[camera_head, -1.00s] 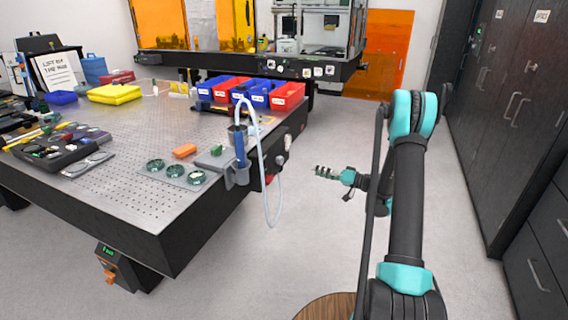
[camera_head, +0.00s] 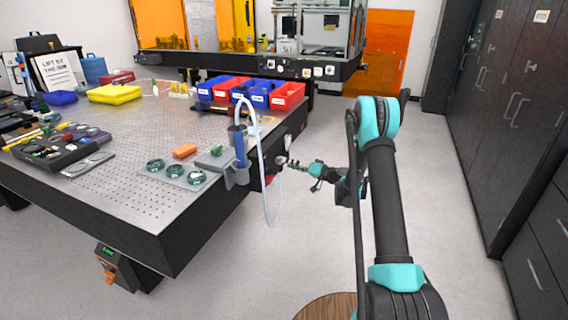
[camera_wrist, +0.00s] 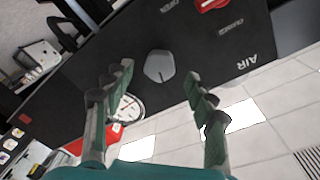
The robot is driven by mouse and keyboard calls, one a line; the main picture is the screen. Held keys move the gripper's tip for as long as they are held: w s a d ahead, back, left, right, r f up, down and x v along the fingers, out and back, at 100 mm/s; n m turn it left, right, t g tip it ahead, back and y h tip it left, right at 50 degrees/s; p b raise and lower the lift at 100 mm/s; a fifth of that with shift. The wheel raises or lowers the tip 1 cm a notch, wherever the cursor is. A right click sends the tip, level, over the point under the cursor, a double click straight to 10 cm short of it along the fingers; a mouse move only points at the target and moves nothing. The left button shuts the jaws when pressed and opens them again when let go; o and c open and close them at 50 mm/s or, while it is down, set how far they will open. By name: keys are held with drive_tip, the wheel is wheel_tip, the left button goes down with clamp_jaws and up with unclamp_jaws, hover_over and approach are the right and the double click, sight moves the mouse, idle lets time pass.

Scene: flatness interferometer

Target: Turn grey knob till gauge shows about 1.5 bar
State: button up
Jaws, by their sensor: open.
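The grey knob (camera_wrist: 159,66) sits on a dark panel on the side of the optical table, with a pale mark line on its face. In the wrist view it lies ahead of and between the open fingers of my gripper (camera_wrist: 160,85), apart from them. The round white gauge (camera_wrist: 127,108) is beside the knob, partly hidden by the left finger; its reading is too small to tell. In the head view my gripper (camera_head: 299,164) is close to the panel at the table's right edge, and the gauge (camera_head: 288,141) shows there above it.
A red part (camera_wrist: 208,4) is on the same panel, near the lettering AIR. A blue-handled tool in a grey holder (camera_head: 237,175) with a looping pale hose (camera_head: 262,135) hangs at the table edge left of my gripper. The floor to the right is clear.

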sight(279, 160)
drive_tip(key=shift+x, duration=1.7)
drive_tip(key=c, duration=1.2)
